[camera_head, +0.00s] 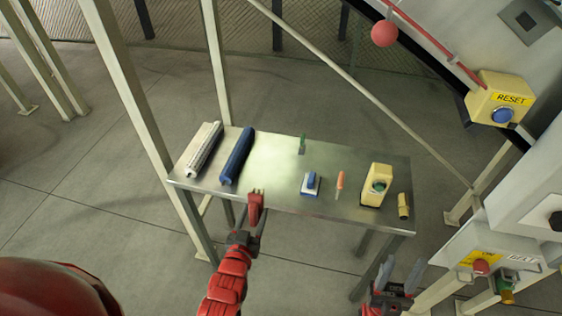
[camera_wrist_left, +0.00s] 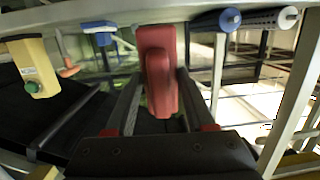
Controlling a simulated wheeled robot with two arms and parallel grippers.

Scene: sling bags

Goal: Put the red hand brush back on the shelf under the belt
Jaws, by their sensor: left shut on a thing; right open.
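The red hand brush (camera_head: 256,202) is held in my left gripper (camera_head: 252,226), at the front edge of the metal shelf (camera_head: 270,160). In the head view its upper end overlaps the shelf's front edge; I cannot tell whether it touches. In the left wrist view the brush (camera_wrist_left: 158,45) stands between the two dark fingers of the left gripper (camera_wrist_left: 157,88), with the shelf edge behind it. My right gripper (camera_head: 392,280) is open and empty, low and right of the shelf, below its front right corner.
On the shelf lie a pale ridged roller (camera_head: 204,150), a blue roller (camera_head: 237,156), a green item (camera_head: 302,145), a blue-and-white block (camera_head: 311,184), an orange-handled tool (camera_head: 340,183), a yellow button box (camera_head: 376,187) and a small yellow cylinder (camera_head: 403,206). The centre-left top is bare. Posts flank the shelf.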

